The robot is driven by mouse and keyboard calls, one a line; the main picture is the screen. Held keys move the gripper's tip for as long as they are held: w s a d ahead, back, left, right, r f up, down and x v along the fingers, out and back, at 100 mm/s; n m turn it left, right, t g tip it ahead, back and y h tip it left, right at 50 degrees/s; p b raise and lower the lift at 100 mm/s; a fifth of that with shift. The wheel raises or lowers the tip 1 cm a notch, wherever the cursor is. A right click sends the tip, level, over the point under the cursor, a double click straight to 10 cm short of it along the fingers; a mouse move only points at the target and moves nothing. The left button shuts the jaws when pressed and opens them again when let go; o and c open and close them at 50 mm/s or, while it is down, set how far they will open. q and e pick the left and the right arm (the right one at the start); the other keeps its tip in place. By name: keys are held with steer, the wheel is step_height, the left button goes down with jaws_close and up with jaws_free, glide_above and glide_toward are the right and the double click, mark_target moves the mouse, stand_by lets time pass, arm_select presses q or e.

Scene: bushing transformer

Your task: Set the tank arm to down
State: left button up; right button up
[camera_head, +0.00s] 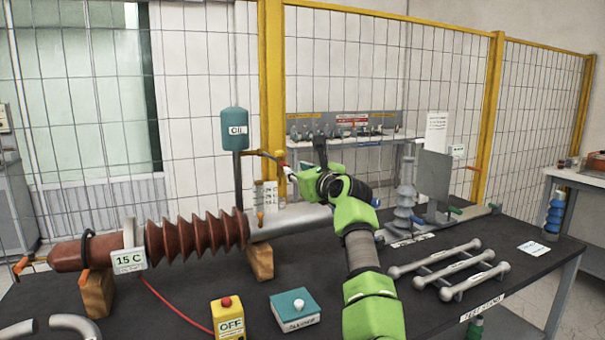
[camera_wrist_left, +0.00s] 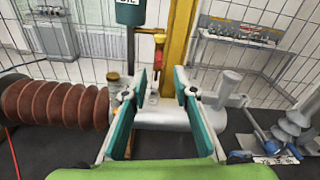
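The teal oil tank (camera_head: 235,129) stands on a dark post behind the bushing; it also shows in the left wrist view (camera_wrist_left: 130,11). A thin tank arm (camera_head: 262,153) sticks out to the right from the post, roughly level, and its end is close to my left gripper (camera_head: 289,173). In the left wrist view, a red and orange piece (camera_wrist_left: 159,48), seemingly the arm's end, is beyond the fingertips and between them. My left gripper (camera_wrist_left: 160,84) is open, with its two teal fingers apart and nothing seen between them. My right gripper is not in view.
A brown ribbed bushing (camera_head: 195,238) with a grey tube lies on wooden blocks across the dark table (camera_head: 180,293). A yellow OFF box (camera_head: 228,318), a teal-topped box (camera_head: 295,308) and grey rods (camera_head: 450,268) lie in front. A wire fence (camera_head: 390,60) stands behind.

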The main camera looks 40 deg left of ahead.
arm_select(q)
steer(key=shift+v, duration=1.45)
